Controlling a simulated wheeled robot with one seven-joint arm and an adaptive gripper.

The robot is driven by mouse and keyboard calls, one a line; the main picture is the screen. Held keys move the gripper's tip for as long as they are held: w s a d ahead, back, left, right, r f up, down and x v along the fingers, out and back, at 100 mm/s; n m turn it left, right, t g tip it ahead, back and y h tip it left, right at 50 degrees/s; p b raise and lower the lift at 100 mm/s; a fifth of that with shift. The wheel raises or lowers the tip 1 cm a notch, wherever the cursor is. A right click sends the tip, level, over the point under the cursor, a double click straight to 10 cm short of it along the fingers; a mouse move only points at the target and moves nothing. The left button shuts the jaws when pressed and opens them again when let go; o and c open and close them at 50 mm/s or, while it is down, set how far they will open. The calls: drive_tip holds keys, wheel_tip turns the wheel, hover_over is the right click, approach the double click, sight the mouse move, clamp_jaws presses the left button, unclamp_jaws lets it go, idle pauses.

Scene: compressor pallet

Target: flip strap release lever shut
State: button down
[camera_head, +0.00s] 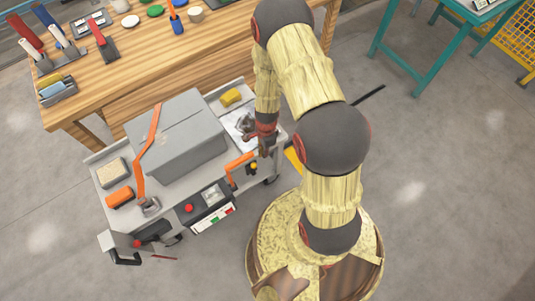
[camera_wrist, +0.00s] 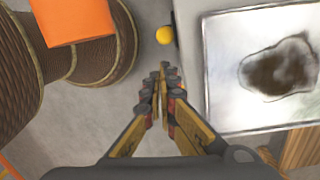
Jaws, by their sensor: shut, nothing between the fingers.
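A grey box (camera_head: 175,135) sits on a grey cart with an orange strap (camera_head: 148,150) over its left part. A metal buckle (camera_head: 149,206) sits at the strap's lower end on the cart's front edge; its lever position is too small to tell. An orange handle (camera_head: 240,160) stands at the cart's right front; an orange piece (camera_wrist: 75,20) shows in the wrist view. My gripper (camera_head: 264,150) is shut and empty by the cart's right edge, right of the orange handle and away from the buckle. Its fingertips (camera_wrist: 162,75) meet in the wrist view, below a yellow knob (camera_wrist: 164,35).
A light sheet with a dark stain (camera_wrist: 225,110) lies right of my fingers.

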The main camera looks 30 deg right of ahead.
drive_tip(key=shift+a+r+p, duration=0.2)
drive_tip(key=shift+a+r, duration=0.1)
drive_tip(key=shift+r, duration=0.5)
drive_tip(key=shift+a+r+p, duration=0.15)
drive_tip(key=shift+a+r, duration=0.15)
drive_tip(key=shift+r, duration=0.5)
